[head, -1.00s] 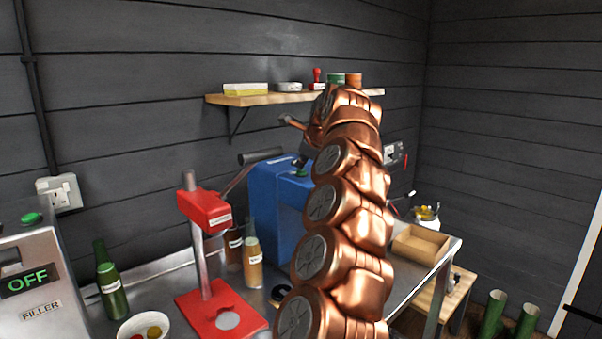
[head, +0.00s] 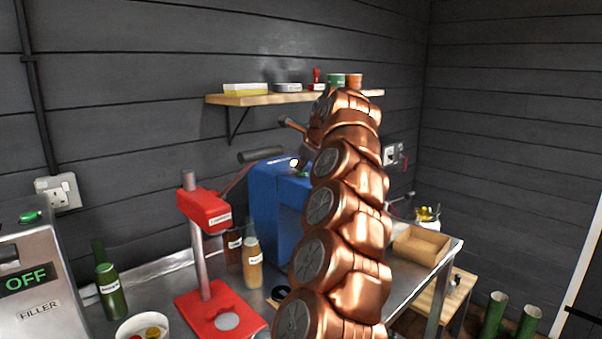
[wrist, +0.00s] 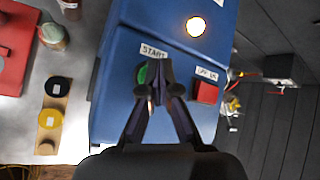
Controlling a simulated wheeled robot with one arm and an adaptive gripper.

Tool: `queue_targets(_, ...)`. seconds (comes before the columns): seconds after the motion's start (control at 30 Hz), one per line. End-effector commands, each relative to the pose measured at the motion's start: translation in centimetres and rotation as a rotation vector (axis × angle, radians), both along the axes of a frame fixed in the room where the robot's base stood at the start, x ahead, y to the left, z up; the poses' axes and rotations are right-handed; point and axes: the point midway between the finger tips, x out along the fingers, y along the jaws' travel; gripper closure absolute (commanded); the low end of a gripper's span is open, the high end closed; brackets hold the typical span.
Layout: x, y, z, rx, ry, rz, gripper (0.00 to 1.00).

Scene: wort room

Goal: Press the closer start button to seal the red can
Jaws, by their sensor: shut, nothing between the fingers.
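The blue closer (head: 268,205) stands on the metal bench, partly behind my arm. Its top shows in the wrist view (wrist: 120,108), with a green start button (wrist: 142,74) under a START label and a red button (wrist: 206,92) to the right. A round lamp (wrist: 196,27) on it glows, and the lamp also shows in the head view (head: 294,162). My gripper (wrist: 159,72) is shut and empty, its tips over the right part of the green button. I cannot tell whether they touch it. The red can is not visible.
A red capper (head: 207,212), bottles (head: 252,262) and a white bowl (head: 142,326) stand left of the closer. The filler (head: 35,270) reads OFF. A cardboard box (head: 422,244) sits at the bench's right end. A shelf (head: 262,98) hangs behind.

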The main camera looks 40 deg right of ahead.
Motion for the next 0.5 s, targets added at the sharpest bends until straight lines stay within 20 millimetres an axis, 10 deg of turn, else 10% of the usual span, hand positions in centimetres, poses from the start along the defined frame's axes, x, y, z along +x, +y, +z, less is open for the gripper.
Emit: queue_targets(0.5,0.0,-0.1,1.5,-0.002,-0.001,-0.003,1.0)
